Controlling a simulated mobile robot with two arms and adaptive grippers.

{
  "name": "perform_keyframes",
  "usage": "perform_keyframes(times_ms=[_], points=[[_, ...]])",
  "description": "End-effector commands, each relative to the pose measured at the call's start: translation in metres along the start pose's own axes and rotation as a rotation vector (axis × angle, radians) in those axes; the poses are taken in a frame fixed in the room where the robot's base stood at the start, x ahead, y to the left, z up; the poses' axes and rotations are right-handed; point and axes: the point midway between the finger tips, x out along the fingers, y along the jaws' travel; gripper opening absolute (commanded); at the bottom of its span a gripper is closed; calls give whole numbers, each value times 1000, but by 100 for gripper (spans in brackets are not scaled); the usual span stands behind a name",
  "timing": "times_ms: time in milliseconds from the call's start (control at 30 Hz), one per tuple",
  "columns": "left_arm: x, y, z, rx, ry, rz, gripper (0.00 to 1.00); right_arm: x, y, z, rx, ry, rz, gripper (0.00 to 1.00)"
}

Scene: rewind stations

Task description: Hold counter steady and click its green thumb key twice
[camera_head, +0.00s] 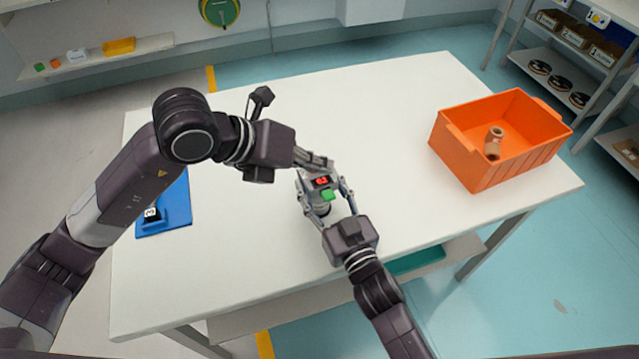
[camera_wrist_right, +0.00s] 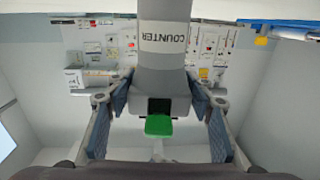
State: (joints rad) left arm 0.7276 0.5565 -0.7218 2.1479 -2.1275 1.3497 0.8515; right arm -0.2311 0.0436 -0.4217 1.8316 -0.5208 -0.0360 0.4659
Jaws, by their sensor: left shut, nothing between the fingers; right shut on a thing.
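My right gripper (camera_head: 325,199) is shut around the counter's body from the near side. In the right wrist view the counter (camera_wrist_right: 163,70), labelled COUNTER, sits between the fingers, and its green key (camera_wrist_right: 159,125) shows clear. My left gripper (camera_head: 326,163) is shut and empty, its tips just behind and above the counter's top. I cannot tell whether they touch it.
An orange crate (camera_head: 478,177) holding a brown spool (camera_head: 493,143) stands at the table's right. A blue mat (camera_head: 177,213) with a small black numbered thing (camera_head: 152,214) lies at the left, partly behind my left arm. The white table (camera_head: 390,110) is bare between.

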Motion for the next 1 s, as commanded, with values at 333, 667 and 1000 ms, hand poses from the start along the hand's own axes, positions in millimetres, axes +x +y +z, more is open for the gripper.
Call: perform_keyframes(times_ms=[333,667,1000], points=[[0,0,0,0,0,0,0,0,0,0,0,0,0,53],[0,0,0,0,0,1,0,0,0,0,0,0,0,69],[0,0,0,0,0,0,0,-24,0,1,0,-2,0,69]])
